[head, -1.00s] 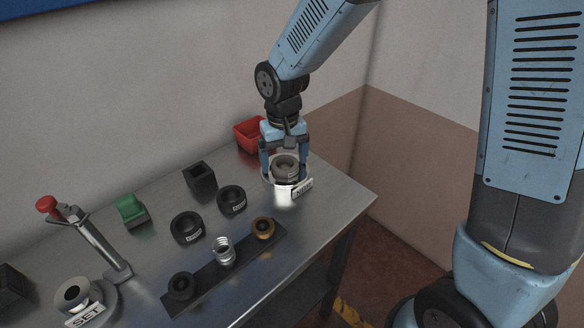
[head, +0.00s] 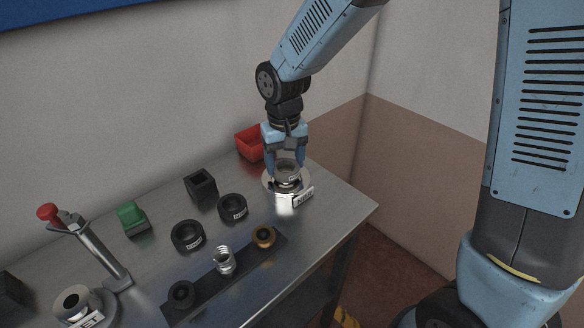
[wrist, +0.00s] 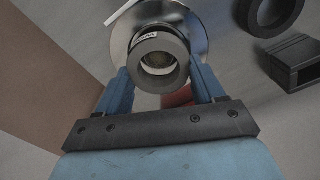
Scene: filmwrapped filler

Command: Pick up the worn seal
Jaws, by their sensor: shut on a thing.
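The worn seal (head: 288,174) is a thick grey ring with a small white label, at the round shiny metal seat (head: 273,188) near the table's right end. In the wrist view the seal (wrist: 179,67) shows its open centre, with the seat (wrist: 119,42) behind it. My gripper (head: 286,170) points down with its fingers on both sides of the seal, shut on it. The fingers also show in the wrist view (wrist: 160,78). I cannot tell whether the seal touches the seat.
A tag (head: 303,197) stands before the seat, and a red bin (head: 247,144) behind it. Left are two black rings (head: 187,236) (head: 233,208), a black square block (head: 201,188), a green item (head: 133,219), a dark strip with parts (head: 205,282) and a red-knobbed lever (head: 100,250).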

